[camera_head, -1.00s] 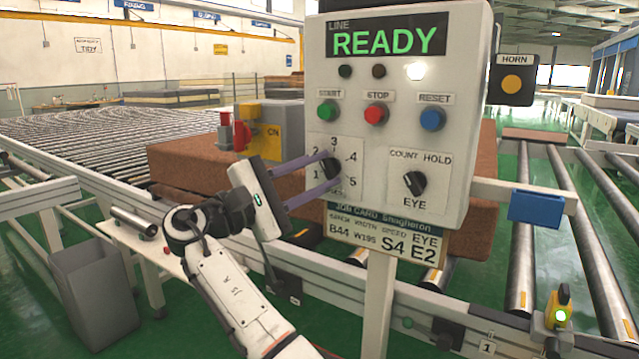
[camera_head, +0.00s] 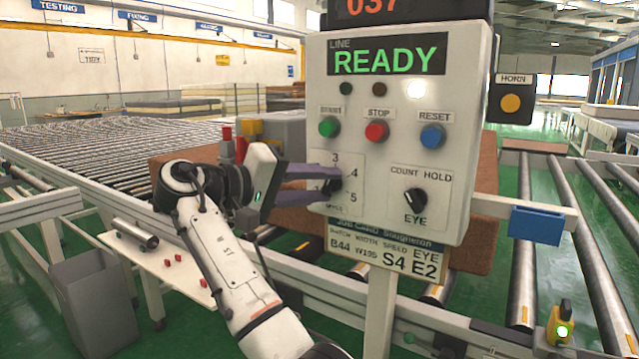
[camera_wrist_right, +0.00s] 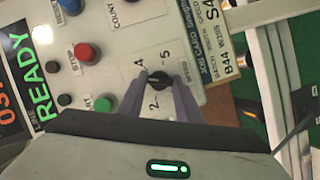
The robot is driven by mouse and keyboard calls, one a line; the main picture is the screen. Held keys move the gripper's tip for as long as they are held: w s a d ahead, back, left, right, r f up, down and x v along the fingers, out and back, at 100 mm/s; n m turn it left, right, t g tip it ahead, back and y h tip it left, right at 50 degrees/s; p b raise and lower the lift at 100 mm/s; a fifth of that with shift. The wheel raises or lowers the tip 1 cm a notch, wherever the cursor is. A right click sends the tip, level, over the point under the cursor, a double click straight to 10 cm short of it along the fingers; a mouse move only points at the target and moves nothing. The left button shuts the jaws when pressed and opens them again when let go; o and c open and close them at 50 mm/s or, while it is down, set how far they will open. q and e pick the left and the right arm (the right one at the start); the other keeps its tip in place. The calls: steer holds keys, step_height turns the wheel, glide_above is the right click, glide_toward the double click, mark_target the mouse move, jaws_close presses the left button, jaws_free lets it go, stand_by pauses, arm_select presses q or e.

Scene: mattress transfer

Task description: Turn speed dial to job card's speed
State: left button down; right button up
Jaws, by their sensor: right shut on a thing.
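The speed dial (camera_head: 331,188) is a black knob on the white control panel (camera_head: 470,120), with the numbers 3, 4 and 5 showing around it. My right gripper (camera_head: 328,185) is shut on this dial, its two purple-grey fingers on either side of it. The dial (camera_wrist_right: 157,80) also sits between the fingertips in the right wrist view, with 2, 4 and 5 readable nearby. A small white mark shows on the knob; which number it points at is not clear. The job card (camera_head: 388,254) hangs below the panel and reads B44, W195, S4, E2. My left gripper is not in view.
The START (camera_head: 329,127), STOP (camera_head: 377,131) and RESET (camera_head: 432,137) buttons sit above the dial. An EYE/COUNT HOLD knob (camera_head: 415,199) is to its right. The screen (camera_head: 388,60) reads READY. A grey bin (camera_head: 92,305) and roller conveyors stand around.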

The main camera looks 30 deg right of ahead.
steer(key=m+t+y, duration=0.1)
steer(key=m, duration=0.1)
steer(key=shift+m, duration=0.4)
steer(key=shift+s+r+m+t+y, duration=0.15)
steer(key=shift+m+t+y, duration=0.3)
steer(key=shift+m, duration=0.55)
steer(key=o, duration=1)
steer(key=shift+o, duration=0.2)
steer(key=v, duration=0.7)
steer(key=shift+a+p, duration=0.2)
steer(key=shift+p, duration=0.15)
